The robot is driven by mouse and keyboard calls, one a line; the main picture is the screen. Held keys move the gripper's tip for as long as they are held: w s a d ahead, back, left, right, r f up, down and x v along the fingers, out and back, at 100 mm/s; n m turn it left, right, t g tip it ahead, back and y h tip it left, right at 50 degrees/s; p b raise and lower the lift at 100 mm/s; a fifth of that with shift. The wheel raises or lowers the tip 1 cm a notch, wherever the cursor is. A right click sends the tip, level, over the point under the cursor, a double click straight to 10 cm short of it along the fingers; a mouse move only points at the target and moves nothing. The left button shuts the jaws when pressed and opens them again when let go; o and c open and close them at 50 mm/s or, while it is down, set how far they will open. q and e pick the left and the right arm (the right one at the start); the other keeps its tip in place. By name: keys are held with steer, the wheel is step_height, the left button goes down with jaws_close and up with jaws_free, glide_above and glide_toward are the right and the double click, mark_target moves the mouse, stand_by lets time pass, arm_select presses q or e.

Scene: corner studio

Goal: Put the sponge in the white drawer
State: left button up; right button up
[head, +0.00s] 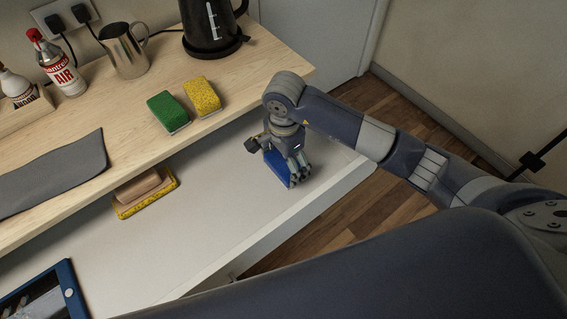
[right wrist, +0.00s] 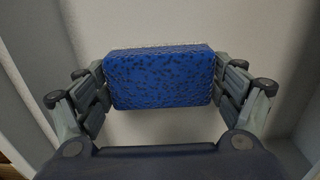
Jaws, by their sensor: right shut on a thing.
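The white drawer (head: 220,201) is pulled open below the wooden counter. My right gripper (head: 293,178) reaches down inside its right end and is shut on a blue sponge (head: 274,166). In the right wrist view the blue sponge (right wrist: 160,80) is speckled dark and sits between both fingers, with the pale drawer floor behind it. The sponge is low in the drawer; I cannot tell whether it touches the floor. A green sponge (head: 168,112) and a yellow sponge (head: 202,97) lie on the counter. My left gripper is not in view.
In the drawer lie a wooden-backed yellow item (head: 146,193) and a blue-framed tablet (head: 42,297). The drawer's middle is clear.

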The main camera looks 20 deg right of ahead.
mark_target(284, 162)
steer(key=shift+f, duration=0.9)
steer(key=o, duration=0.7)
steer(key=shift+o, duration=0.2)
steer(key=shift+r, duration=0.1)
step_height(284, 162, up, 11)
steer(key=shift+r+b, duration=0.1)
steer(key=shift+b, duration=0.3)
steer(key=shift+r, duration=0.45)
